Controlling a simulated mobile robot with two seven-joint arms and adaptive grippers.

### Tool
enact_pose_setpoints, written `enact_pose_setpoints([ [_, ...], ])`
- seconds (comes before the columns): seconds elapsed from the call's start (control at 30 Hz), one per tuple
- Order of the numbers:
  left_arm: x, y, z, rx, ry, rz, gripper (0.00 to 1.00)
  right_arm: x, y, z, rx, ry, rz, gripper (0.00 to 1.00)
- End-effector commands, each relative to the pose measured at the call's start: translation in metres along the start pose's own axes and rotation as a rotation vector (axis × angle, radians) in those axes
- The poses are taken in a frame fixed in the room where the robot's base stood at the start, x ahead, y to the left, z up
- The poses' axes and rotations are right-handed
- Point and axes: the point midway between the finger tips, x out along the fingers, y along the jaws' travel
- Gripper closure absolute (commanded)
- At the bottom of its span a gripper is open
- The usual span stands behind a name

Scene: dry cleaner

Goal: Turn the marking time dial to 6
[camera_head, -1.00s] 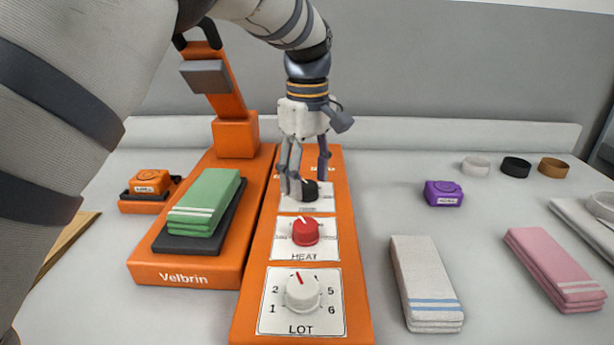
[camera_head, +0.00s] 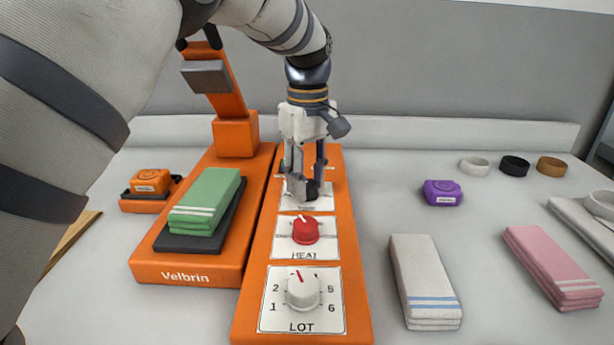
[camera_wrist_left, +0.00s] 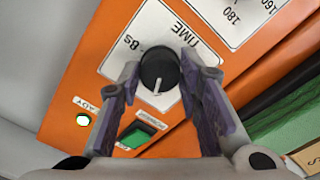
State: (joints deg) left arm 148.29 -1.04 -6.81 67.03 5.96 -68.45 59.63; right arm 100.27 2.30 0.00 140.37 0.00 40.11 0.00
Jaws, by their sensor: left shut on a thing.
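The black time dial (camera_head: 313,191) sits on a white card (camera_head: 322,204) at the far part of the orange control panel. My left gripper (camera_head: 307,187) points down over it, shut on the dial and partly hiding it. In the left wrist view the dial (camera_wrist_left: 159,69) lies between the two finger ends. Its white pointer line points down in that picture. The card there shows "TIME" and "8s"; its other markings are hidden by the fingers. My right gripper is not in view.
A red HEAT dial (camera_head: 305,231) and a white LOT dial (camera_head: 302,291) sit nearer on the panel. The orange press (camera_head: 160,262) with a stack of green cloth (camera_head: 205,200) stands left. A green switch (camera_wrist_left: 138,135) is close to the fingers. Folded towels (camera_head: 424,280) lie right.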

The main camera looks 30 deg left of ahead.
Motion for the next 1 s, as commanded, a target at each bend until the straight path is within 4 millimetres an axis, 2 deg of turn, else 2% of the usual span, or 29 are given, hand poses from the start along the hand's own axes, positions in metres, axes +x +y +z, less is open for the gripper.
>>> enact_pose_setpoints([
  [0.4,-0.003,-0.001,0.000,0.354,0.001,0.002,0.96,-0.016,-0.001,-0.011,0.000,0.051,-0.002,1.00],
  [1.0,-0.001,0.000,-0.001,0.832,0.002,0.002,0.96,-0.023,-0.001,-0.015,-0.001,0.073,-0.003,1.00],
])
